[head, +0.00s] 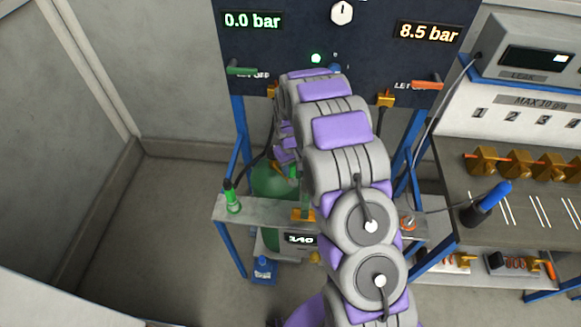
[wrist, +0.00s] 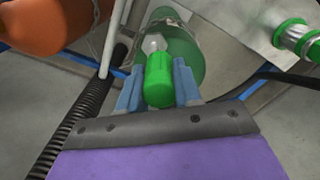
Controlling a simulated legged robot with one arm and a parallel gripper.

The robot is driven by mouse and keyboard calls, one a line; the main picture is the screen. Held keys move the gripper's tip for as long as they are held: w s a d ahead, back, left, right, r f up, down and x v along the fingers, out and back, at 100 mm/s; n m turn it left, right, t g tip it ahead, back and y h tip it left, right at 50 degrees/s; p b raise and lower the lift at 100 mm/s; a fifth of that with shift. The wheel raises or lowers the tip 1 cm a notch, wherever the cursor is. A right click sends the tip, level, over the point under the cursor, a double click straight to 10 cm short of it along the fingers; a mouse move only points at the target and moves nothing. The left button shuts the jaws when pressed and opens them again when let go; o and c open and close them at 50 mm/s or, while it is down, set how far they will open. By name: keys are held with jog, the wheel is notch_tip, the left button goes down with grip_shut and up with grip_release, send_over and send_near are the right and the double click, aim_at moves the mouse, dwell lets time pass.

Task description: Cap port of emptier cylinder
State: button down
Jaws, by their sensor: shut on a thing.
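My gripper (wrist: 157,70) is shut on a green cap (wrist: 158,82), held between its two blue-grey fingers in the wrist view. A pale, rounded piece shows just beyond the cap, in front of a green cylinder (wrist: 187,58). I cannot tell whether the cap touches or sits on a port. In the head view the green cylinder (head: 270,180) stands behind the shelf, partly hidden by my arm, which also hides most of my gripper. An orange-brown cylinder (wrist: 45,22) shows at the upper left of the wrist view. The panel's left display (head: 252,21) reads 0.0 bar; its right display (head: 429,32) reads 8.5 bar.
A metal shelf (head: 262,212) crosses in front of the green cylinder, with a green fitting (head: 232,197) at its left end. A black ribbed hose (wrist: 75,125) runs beside my gripper. A bench (head: 520,205) with brass fittings stands right. Floor at left is clear.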

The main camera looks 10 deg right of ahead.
aim_at(293, 175)
jog(key=shift+d, duration=0.45)
dwell(0.6)
jog(key=shift+p, duration=0.55)
dwell(0.7)
jog(key=shift+f, duration=2.3)
jog(key=c, duration=0.7)
grip_release()
notch_tip(293, 175, up, 16)
jog(key=shift+w+p, duration=0.1)
jog(key=shift+p, duration=0.9)
jog(key=shift+r, duration=0.6)
